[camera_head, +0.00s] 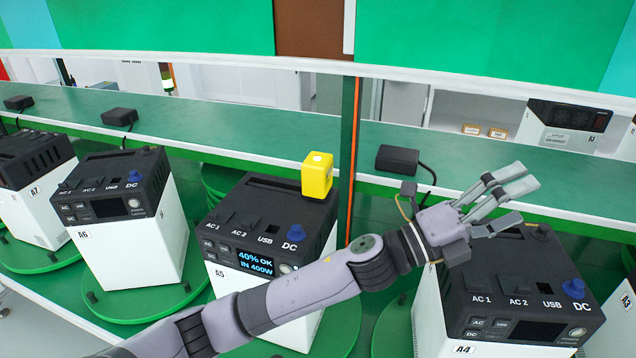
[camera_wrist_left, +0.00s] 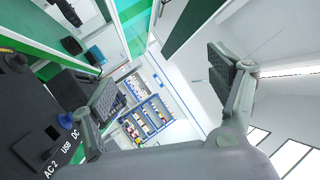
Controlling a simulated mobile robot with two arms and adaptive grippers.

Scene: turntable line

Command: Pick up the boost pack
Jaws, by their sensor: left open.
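A yellow block, which looks like the boost pack (camera_head: 317,176), stands upright at the back right of the top of power unit A5 (camera_head: 268,222). The screen of A5 reads "40% OK IN 400W". My left gripper (camera_head: 514,203) is open and empty, above the back of power unit A4 (camera_head: 520,290), to the right of the yellow block and apart from it. In the left wrist view the open fingers (camera_wrist_left: 165,92) show with nothing between them, and the dark top of A4 (camera_wrist_left: 35,130) lies at the left. The yellow block does not show there.
Units A6 (camera_head: 120,210) and A7 (camera_head: 35,170) stand to the left on green turntables. A green shelf (camera_head: 250,135) runs behind, with several black adapters (camera_head: 398,160). A dark green post (camera_head: 346,150) with an orange edge rises just right of the yellow block.

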